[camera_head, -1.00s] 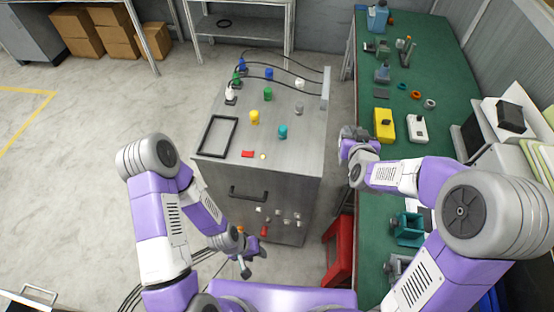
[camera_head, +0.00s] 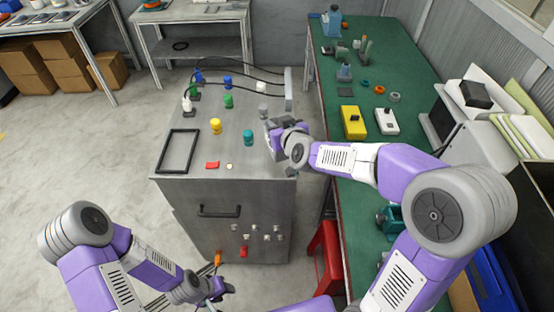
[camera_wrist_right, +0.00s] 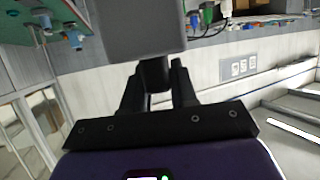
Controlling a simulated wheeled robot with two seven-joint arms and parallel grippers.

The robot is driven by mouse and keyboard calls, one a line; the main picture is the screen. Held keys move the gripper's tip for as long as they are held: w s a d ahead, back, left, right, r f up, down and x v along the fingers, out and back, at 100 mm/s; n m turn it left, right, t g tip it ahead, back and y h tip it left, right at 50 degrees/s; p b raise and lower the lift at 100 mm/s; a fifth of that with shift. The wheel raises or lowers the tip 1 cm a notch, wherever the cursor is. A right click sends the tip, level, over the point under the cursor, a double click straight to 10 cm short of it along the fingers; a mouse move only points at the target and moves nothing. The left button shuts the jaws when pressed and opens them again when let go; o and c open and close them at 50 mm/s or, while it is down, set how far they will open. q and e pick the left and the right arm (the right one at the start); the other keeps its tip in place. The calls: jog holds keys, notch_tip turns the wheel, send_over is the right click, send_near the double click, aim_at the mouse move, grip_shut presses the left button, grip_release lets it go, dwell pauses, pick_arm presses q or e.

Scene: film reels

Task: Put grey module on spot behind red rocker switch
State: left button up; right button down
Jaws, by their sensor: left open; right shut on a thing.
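The grey module (camera_wrist_right: 140,28) is a plain grey block held at the fingertips of my right gripper (camera_wrist_right: 155,80) in the wrist view. In the head view my right gripper (camera_head: 273,132) is over the right edge of the metal cabinet top (camera_head: 190,210), just right of a teal cylinder. The module is hard to make out there. The red rocker switch (camera_head: 212,165) is a small red piece near the cabinet's front edge. My left gripper (camera_head: 218,291) is low in front of the cabinet, open and empty.
On the cabinet top are a black frame (camera_head: 179,151), a yellow cylinder (camera_head: 215,126), the teal cylinder (camera_head: 248,137), a small yellowish button (camera_head: 229,167) and several coloured connectors with cables. A green workbench (camera_head: 420,125) stands right. A red bin (camera_head: 328,256) sits between them.

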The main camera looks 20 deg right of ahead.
notch_tip(320, 180, down, 8)
jog(key=b, duration=0.3)
jog(key=shift+w+r, duration=0.1)
jog(key=shift+r, duration=0.15)
jog(key=shift+f, duration=0.15)
jog(key=c, duration=1.3)
grip_release()
jog(key=shift+f, duration=0.15)
jog(key=o, duration=0.4)
